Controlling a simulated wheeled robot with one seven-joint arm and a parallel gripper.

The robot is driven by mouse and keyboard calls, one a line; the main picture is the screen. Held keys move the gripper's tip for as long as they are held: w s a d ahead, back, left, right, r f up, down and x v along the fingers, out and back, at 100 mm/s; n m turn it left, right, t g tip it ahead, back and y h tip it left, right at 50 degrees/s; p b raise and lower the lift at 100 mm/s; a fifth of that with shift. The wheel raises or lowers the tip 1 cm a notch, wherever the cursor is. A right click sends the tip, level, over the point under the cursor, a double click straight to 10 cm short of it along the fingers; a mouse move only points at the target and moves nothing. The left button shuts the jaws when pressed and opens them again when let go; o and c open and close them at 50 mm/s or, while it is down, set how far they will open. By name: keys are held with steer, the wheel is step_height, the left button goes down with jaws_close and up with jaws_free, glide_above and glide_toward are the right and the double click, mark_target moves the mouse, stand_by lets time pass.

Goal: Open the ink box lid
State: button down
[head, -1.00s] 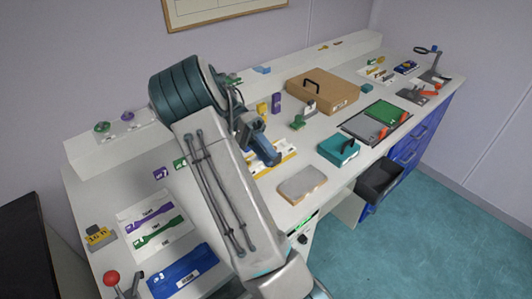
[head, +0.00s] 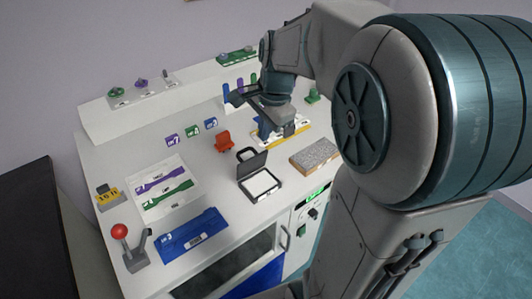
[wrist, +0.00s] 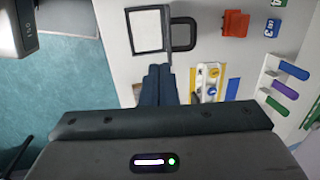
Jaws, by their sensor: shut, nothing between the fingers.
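The ink box (head: 261,186) is a small dark box with a white pad inside, on the bench in the middle of the head view. Its dark lid (head: 252,163) stands raised at the back, with a loop handle at its upper edge, so the box is open. In the wrist view the box with its white pad (wrist: 147,31) is at the top, with the handle loop right of it. My gripper (head: 264,134) is behind and right of the box in the head view. Its blue fingers (wrist: 158,70) are together and empty, just below the box in the wrist view.
A speckled grey slab (head: 314,153) lies right of the box. A red-orange holder (head: 223,142) stands behind it. A blue tray (head: 192,236), a red-knobbed lever (head: 120,231) and a sheet with purple and green shapes (head: 155,207) are left. Bare bench lies between the sheet and box.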

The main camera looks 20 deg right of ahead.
step_height(320, 180, up, 2)
steer(key=a+t, duration=0.2)
steer(key=t, duration=0.1)
glide_toward(244, 152)
steer(key=shift+m, duration=0.3)
steer(key=x, duration=0.5)
steer(key=shift+s+d+f, duration=0.15)
steer(key=shift+d+f, duration=0.1)
steer(key=shift+w+a+f, duration=0.15)
steer(key=shift+w+f, duration=0.35)
steer(key=shift+a+r, duration=0.1)
